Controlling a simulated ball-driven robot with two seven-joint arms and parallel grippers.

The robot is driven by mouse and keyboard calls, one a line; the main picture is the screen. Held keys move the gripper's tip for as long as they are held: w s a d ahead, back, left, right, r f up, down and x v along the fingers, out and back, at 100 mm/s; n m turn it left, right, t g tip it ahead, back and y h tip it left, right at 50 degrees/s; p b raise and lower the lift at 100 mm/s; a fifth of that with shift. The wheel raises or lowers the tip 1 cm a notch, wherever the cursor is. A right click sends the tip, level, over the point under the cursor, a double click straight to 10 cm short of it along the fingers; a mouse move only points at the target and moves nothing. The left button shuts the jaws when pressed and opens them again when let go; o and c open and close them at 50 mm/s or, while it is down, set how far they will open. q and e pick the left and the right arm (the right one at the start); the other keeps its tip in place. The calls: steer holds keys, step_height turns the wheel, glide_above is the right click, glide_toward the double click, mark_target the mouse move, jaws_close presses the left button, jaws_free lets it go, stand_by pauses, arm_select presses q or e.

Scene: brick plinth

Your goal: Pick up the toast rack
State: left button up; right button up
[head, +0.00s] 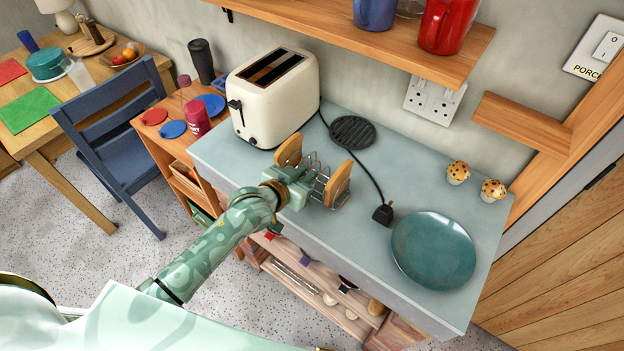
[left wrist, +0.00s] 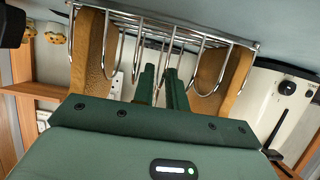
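The wire toast rack (head: 322,172) stands upright on the pale blue-grey counter, in front of the toaster. A slice of toast sits at each end, one at the left (head: 289,150) and one at the right (head: 338,184). My left gripper (head: 307,178) reaches the rack's middle from the front. In the left wrist view, the rack (left wrist: 165,25) appears upside down, and the dark green fingers (left wrist: 162,88) are close together around wire at its middle, between the two slices. The exact contact is partly hidden. My right gripper is out of view.
The cream toaster (head: 272,97) stands behind to the left. A black trivet (head: 353,132), a plug with its cord (head: 383,214), a teal plate (head: 433,251) and two muffins (head: 458,172) are to the right. A wooden shelf (head: 370,40) overhangs the back.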

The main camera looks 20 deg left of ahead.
arm_select(q)
steer(key=x, duration=0.3)
steer(key=shift+f+b, duration=0.1)
steer(key=shift+b, duration=0.2)
steer(key=shift+s, duration=0.1)
jaws_close()
steer(key=shift+r, duration=0.2)
